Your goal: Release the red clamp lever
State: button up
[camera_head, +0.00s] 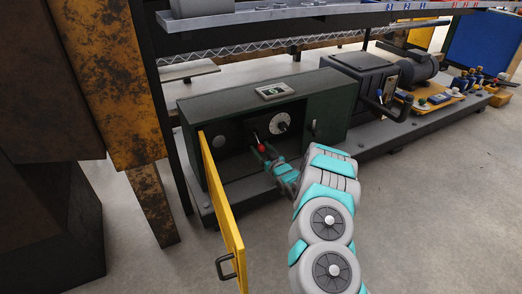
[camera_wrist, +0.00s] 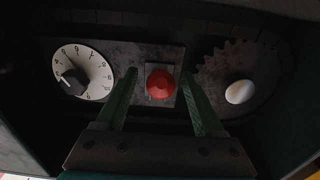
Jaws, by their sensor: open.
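The red clamp lever shows as a red knob (camera_wrist: 160,83) in the middle of the wrist view, in front of a small pale plate. In the head view the red knob (camera_head: 261,148) is inside the open dark green cabinet (camera_head: 330,105). My gripper (camera_wrist: 163,95) is open, with one green finger on each side of the red knob. No contact between fingers and knob is visible. In the head view my gripper (camera_head: 268,158) reaches into the cabinet at the knob. The lever's shaft is hidden behind the knob.
A white numbered dial (camera_wrist: 84,73) is left of the gripper in the wrist view. A toothed gear (camera_wrist: 240,70) with a white oval knob (camera_wrist: 239,92) is at right. The yellow cabinet door (camera_head: 222,210) stands open. Floor (camera_head: 440,190) at right is clear.

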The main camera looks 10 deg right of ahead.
jog(key=shift+w, duration=0.1)
grip_shut()
dwell(0.6)
dwell(0.8)
